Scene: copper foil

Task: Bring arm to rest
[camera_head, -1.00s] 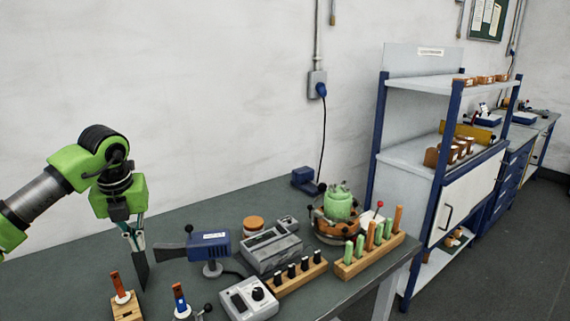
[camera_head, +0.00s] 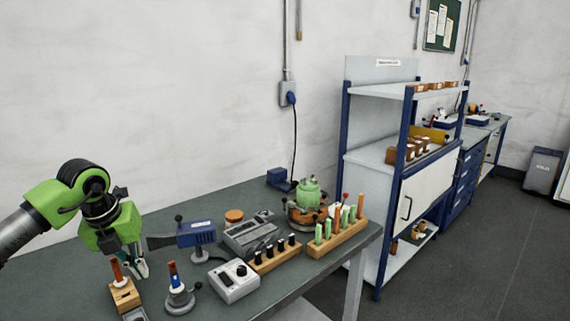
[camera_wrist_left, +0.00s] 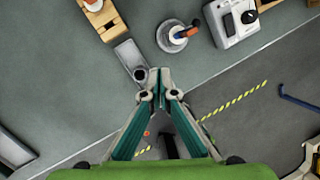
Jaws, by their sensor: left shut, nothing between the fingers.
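My left gripper (camera_head: 143,274) hangs over the left part of the workbench (camera_head: 235,192), beside a wooden block (camera_head: 124,297) that holds an orange-handled tool. In the left wrist view its fingertips (camera_wrist_left: 160,78) are together with nothing between them. Past the tips in that view lies a small grey metal plate (camera_wrist_left: 128,52) at the bench edge. Whether the fingertips touch anything cannot be told. My right gripper is in neither view.
Near the gripper are a round stand (camera_head: 180,299) with a tool, a grey control box (camera_head: 233,281) and a blue device (camera_head: 196,234). Wooden racks (camera_head: 338,240) stand further right. A shelf unit (camera_head: 410,95) stands beyond the bench. Floor (camera_head: 480,240) at right is open.

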